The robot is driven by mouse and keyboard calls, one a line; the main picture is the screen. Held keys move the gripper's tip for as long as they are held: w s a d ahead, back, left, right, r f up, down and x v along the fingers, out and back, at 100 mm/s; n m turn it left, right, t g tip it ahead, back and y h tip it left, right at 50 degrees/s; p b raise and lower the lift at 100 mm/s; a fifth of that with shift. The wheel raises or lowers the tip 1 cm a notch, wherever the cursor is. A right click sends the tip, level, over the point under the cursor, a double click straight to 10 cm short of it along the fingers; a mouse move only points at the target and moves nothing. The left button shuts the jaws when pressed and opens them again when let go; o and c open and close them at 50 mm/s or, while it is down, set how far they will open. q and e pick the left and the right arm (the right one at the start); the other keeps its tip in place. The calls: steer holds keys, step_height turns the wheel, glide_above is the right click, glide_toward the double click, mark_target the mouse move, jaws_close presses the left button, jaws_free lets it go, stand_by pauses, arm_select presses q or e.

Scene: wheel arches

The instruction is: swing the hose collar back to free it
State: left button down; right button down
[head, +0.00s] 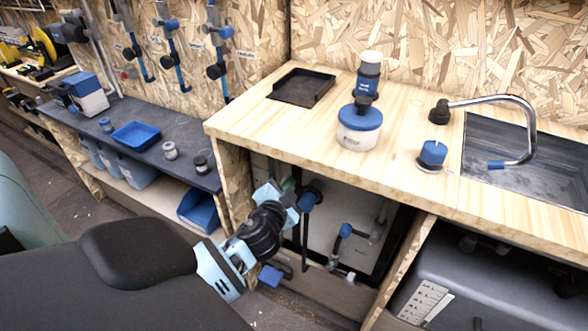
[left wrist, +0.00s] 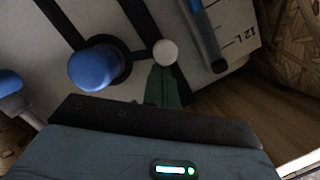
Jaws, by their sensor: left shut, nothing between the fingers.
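A pale tank (head: 335,205) with blue-capped fittings stands in the open bay under the wooden counter. My left gripper (head: 291,196) reaches into this bay, close beside a blue cap (head: 307,201). In the left wrist view, its greenish fingers (left wrist: 163,88) are shut and empty, their tips at a small whitish round end (left wrist: 165,52); I cannot tell whether they touch. A round blue knob (left wrist: 95,67) on a black base sits just left of them. A dark tube (left wrist: 205,35) lies to the right on the tank, near a 12 L mark. I cannot tell which part is the hose collar. My right gripper is not in view.
The wooden counter (head: 410,125) overhangs the bay and carries a blue-lidded jar (head: 358,138), a faucet (head: 520,110) and a sink. A wooden upright (head: 402,270) bounds the bay on the right. A blue-topped pipe fitting (head: 346,230) stands inside, right of the gripper.

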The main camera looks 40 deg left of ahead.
arm_select(q)
steer(key=f+n, duration=0.1)
steer(key=a+f+n+h, duration=0.1)
steer(key=n, duration=0.1)
steer(key=shift+s+a+p, duration=0.15)
steer(key=shift+p, duration=0.15)
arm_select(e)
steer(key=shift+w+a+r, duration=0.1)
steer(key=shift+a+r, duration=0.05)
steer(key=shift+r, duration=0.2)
arm_select(q)
steer(key=shift+r, duration=0.15)
